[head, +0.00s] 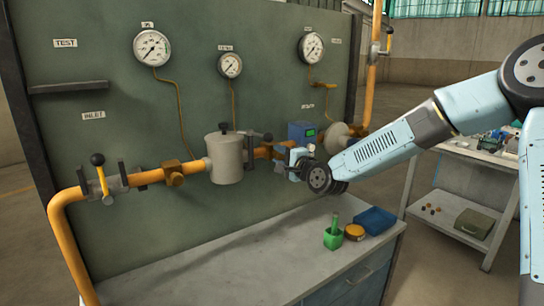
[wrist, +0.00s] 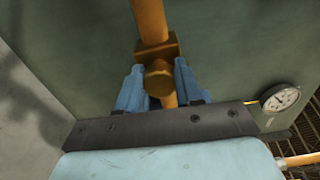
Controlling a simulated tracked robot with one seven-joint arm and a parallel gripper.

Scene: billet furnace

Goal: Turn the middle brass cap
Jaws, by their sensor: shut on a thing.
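The middle brass cap (wrist: 158,78) shows in the wrist view as a many-sided brass plug on a square brass block (wrist: 157,50) in the orange pipe. My gripper (wrist: 159,68) has its two blue fingers on either side of the cap and is shut on it. In the head view my gripper (head: 288,162) is at the pipe, right of the grey pot, and hides the cap there. Another brass fitting (head: 173,172) sits on the pipe to the left.
The grey pot (head: 225,158) and a blue box (head: 301,132) flank my gripper. A yellow-handled valve (head: 100,176) is at left. Gauges hang on the green panel (head: 100,130).

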